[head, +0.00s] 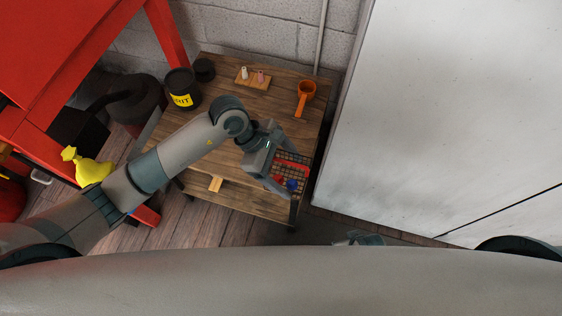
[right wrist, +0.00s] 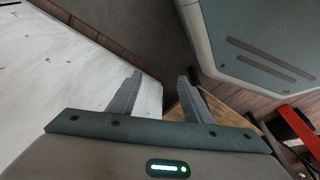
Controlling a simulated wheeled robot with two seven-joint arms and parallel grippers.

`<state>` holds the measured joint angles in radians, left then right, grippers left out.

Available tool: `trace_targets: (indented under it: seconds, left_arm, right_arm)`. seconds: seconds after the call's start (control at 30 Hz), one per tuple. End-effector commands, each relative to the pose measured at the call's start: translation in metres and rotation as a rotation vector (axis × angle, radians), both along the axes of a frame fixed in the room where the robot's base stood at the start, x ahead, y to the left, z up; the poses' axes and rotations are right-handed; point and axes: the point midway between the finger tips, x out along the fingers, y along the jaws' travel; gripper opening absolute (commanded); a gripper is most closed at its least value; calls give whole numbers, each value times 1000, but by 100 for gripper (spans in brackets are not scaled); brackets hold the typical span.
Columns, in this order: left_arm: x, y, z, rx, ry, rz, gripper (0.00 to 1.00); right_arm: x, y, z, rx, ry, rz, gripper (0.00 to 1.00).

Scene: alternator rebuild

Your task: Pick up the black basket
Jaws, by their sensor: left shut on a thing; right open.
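The black basket (head: 293,158) is at the right front part of the wooden table in the head view, with a dark mesh side. Red and blue things show in it. My left gripper (head: 281,170) is at the basket's left side and shut on it; its arm hides part of the table. I cannot tell whether the basket is clear of the table. My right gripper is open and empty in the right wrist view (right wrist: 157,88), away from the basket. A small part of it shows at the bottom of the head view.
The wooden table (head: 235,200) also bears a black can with a yellow label (head: 181,88), a small dark pot (head: 204,69), a small board (head: 252,84) with two little items, and an orange tool (head: 305,94). A white panel (head: 450,110) stands close on the right.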

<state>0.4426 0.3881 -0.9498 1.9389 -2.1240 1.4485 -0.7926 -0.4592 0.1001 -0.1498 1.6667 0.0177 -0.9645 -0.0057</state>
Motion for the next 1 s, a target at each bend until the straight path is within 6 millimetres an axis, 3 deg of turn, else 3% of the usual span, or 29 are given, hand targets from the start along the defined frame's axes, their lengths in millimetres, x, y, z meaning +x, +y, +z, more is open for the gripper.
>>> trace_targets:
  seconds: [0.2,0.4,1.0]
  left_arm:
    - [-34,-17,23,-2,-3,-4,53]
    - [-51,-25,34,-1,-1,-3,53]
    - [-55,-26,37,0,-1,1,53]
  right_arm:
    - [5,1,7,0,-5,0,46]
    - [7,1,12,0,-7,0,46]
    - [4,1,11,0,-3,0,46]
